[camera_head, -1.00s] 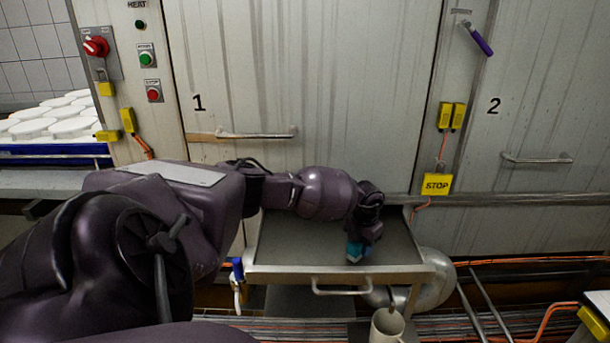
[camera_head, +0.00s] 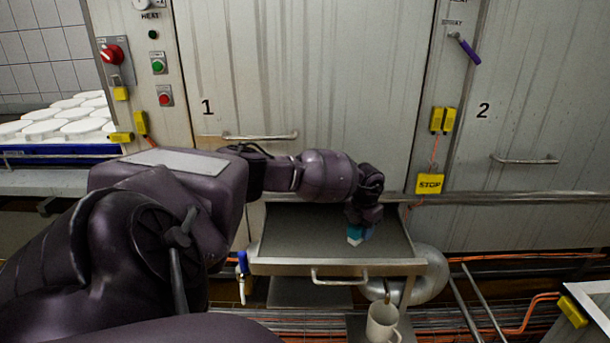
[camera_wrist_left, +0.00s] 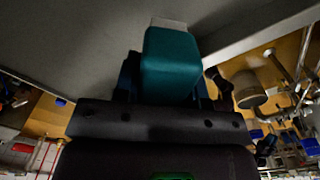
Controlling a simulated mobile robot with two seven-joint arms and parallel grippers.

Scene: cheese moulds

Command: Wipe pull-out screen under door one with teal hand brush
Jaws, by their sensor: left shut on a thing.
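The pull-out screen (camera_head: 300,232) is a grey, flat tray with a metal rim and a front handle, pulled out below door one (camera_head: 300,80). My left gripper (camera_head: 361,222) reaches over the right part of the screen. It is shut on the teal hand brush (camera_head: 354,234), whose pale end points down at the screen surface. The brush also shows in the left wrist view (camera_wrist_left: 170,62), with the screen's grey surface (camera_wrist_left: 80,35) beyond it. I cannot tell whether the bristles touch the screen. My right gripper is not in view.
A white mug (camera_head: 382,322) hangs or stands below the screen's front right corner; its support is unclear. A round metal duct (camera_head: 432,275) lies right of the screen. A blue-handled valve (camera_head: 242,264) is at its left. White moulds (camera_head: 70,122) sit on a table at far left.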

